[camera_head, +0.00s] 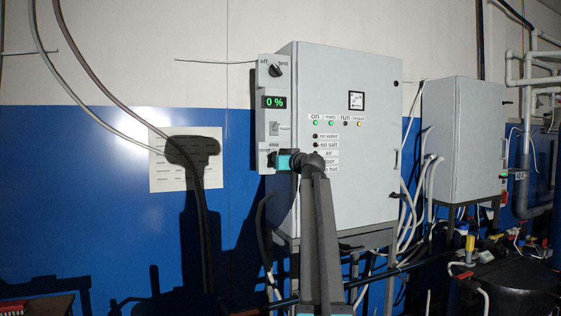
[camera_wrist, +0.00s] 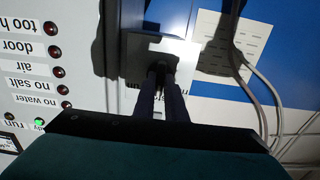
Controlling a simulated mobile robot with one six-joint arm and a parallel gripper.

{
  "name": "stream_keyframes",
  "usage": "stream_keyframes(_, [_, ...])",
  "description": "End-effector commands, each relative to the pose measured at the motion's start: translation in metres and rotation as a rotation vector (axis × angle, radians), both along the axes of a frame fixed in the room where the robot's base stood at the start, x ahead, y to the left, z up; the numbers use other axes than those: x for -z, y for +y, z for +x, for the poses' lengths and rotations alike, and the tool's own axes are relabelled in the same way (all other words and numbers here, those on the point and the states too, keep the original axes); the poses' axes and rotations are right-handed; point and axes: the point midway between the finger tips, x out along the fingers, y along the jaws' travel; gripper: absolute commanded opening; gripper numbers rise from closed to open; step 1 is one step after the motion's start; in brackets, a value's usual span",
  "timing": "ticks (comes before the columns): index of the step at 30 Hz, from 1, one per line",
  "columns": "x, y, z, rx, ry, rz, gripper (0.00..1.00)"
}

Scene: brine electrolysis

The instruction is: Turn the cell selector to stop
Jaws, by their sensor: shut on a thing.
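The cell selector (camera_wrist: 158,67) is a dark knob at the lower end of the narrow grey side panel (camera_head: 264,112). In the wrist view my gripper (camera_wrist: 160,80) has its two dark fingers closed around it. In the head view my gripper (camera_head: 274,160) reaches the panel's lower part from the right, and its teal body and arm hide most of the selector. The labels around it are mostly covered, so I cannot read where it points. The wrist view is upside down.
The grey cabinet (camera_head: 347,110) carries indicator lamps. The side panel also has an off/test knob (camera_head: 275,70), a green 0 % display (camera_head: 274,102) and a switch (camera_head: 274,129). A paper sheet (camera_head: 168,178) hangs on the wall, with hoses (camera_head: 105,91) at left.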

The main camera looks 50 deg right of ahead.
Motion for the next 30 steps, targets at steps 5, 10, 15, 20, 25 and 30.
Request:
stream_keyframes(5, [-0.004,-0.001,-0.001,0.003,-0.005,-0.003,0.13])
stream_keyframes(10, [-0.003,-0.001,-0.001,0.002,-0.003,-0.002,0.3])
stream_keyframes(15, [-0.002,-0.001,-0.001,0.002,-0.002,-0.002,0.3])
stream_keyframes(20, [-0.001,0.0,-0.003,0.002,-0.001,-0.003,0.3])
stream_keyframes(25, [0.0,0.004,-0.012,0.002,-0.001,-0.003,0.3])
stream_keyframes(30, [0.001,0.011,-0.029,0.003,-0.001,-0.003,0.3])
